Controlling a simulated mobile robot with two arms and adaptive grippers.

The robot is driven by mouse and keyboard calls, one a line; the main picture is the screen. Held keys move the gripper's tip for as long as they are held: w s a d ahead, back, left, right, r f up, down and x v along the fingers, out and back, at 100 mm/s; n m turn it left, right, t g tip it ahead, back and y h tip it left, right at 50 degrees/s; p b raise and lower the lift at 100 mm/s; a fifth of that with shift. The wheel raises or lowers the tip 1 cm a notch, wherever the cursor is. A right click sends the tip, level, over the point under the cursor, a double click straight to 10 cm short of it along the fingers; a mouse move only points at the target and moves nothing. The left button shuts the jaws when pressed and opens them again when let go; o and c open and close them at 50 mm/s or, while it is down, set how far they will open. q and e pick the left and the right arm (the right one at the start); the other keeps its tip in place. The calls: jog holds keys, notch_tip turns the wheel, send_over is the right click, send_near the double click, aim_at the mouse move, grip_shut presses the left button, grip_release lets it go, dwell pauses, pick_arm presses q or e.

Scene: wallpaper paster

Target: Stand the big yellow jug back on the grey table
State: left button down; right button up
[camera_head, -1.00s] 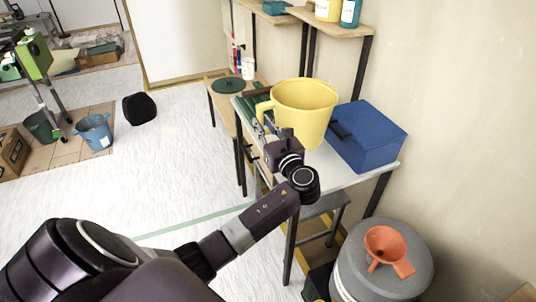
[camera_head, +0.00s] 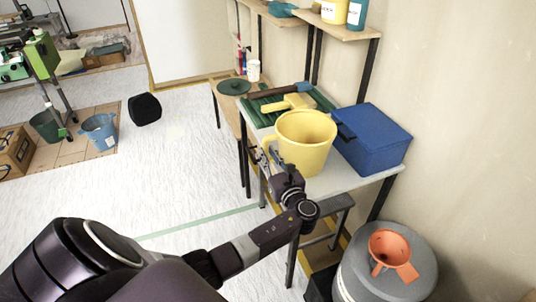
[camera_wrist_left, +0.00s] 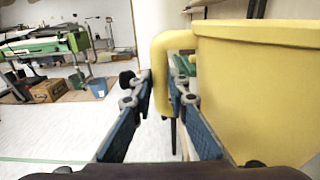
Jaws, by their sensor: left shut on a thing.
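The big yellow jug (camera_head: 308,150) is upright at the near left part of the grey table (camera_head: 350,183), left of the blue box. Its base looks at or just above the tabletop; I cannot tell whether it touches. My left gripper (camera_head: 263,157) is shut on the jug's handle, at the table's left edge. In the left wrist view, the blue finger pads of the gripper (camera_wrist_left: 161,88) sit on both sides of the handle, and the jug's body (camera_wrist_left: 255,85) fills the right side. My right gripper is not in view.
A blue box (camera_head: 372,140) stands close right of the jug. Behind the jug lie a green ribbed tray (camera_head: 318,97) and a yellow-headed brush (camera_head: 297,103). A grey drum (camera_head: 415,262) with an orange funnel (camera_head: 391,252) stands at the near right.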

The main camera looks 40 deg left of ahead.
pick_arm(q)
jog(key=shift+f, duration=0.15)
jog(key=c, duration=1.9)
grip_release()
jog(key=b+v, duration=0.1)
jog(key=v, duration=0.3)
jog(key=b+v, duration=0.1)
jog(key=v, duration=0.2)
jog(key=shift+s+d+f, duration=0.2)
jog(key=shift+d+f, duration=0.05)
jog(key=shift+d, duration=0.1)
